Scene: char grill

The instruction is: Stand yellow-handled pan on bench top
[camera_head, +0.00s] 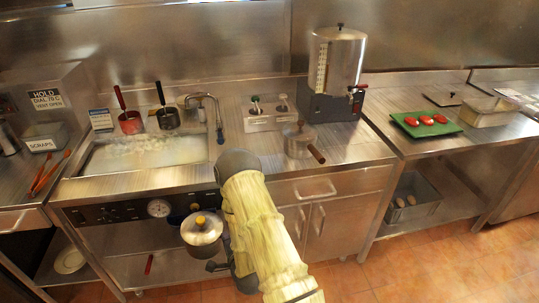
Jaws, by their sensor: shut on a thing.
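The yellow-handled pan (202,233) is a steel pot with a yellow knob-like part on top, seen in front of the cooker's control panel and below the bench top's front edge. It looks roughly upright. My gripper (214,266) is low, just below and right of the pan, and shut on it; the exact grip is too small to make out. My yellow-sleeved arm hides part of the cupboard front. The steel bench top (235,150) is above and behind the pan.
A pan with a brown handle (299,141) stands on the bench right of centre. An urn (337,60) stands behind it. A green tray (426,123) lies on the right bench.

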